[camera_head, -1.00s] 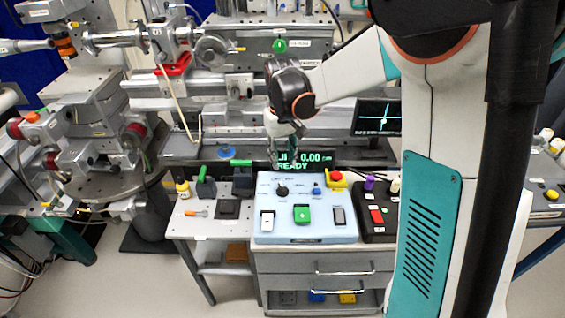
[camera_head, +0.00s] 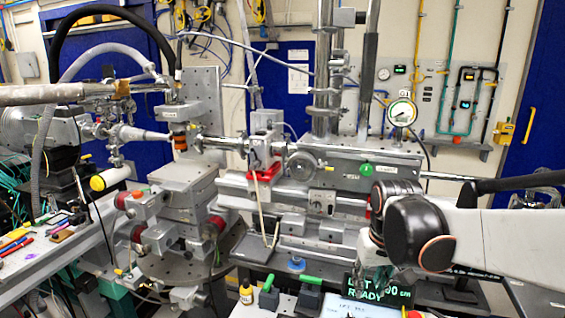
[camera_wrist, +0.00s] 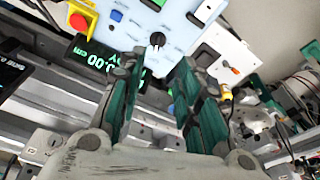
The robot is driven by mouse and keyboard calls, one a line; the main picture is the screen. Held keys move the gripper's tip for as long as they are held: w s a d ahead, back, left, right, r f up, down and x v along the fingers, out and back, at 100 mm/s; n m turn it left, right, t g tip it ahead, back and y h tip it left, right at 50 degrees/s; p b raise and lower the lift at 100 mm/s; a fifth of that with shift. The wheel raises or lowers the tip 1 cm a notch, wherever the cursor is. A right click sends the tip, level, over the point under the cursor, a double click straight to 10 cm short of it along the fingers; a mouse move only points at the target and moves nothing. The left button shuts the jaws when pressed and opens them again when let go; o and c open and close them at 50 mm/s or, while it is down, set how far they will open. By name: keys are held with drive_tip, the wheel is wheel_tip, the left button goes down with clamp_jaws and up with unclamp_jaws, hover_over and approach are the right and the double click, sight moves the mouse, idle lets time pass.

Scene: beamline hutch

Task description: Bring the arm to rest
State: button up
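My gripper (camera_head: 376,284) shows at the lower right of the head view, pointing down in front of a black display (camera_head: 404,298) with green text reading READY. In the wrist view my gripper (camera_wrist: 158,62) has its two green-padded fingers spread apart with nothing between them. Past the fingertips lies a light blue control panel (camera_wrist: 185,20) with a black knob (camera_wrist: 157,39). My arm enters from the right edge of the head view and reaches left to the gripper. The gap between fingertips and panel cannot be judged exactly.
A steel beamline assembly (camera_head: 345,160) with a round gauge (camera_head: 402,112) stands behind my gripper. A red emergency button (camera_wrist: 78,21) sits on the panel. Green-handled blocks (camera_head: 308,292) and a yellow bottle (camera_head: 246,291) stand left of the gripper. A tool-covered bench (camera_head: 40,250) is at far left.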

drive_tip(key=s+r+t, duration=0.2)
drive_tip(key=s+t, duration=0.2)
drive_tip(key=s, duration=1.1)
drive_tip(key=shift+s+r+t, duration=0.35)
drive_tip(key=shift+r+t, duration=0.05)
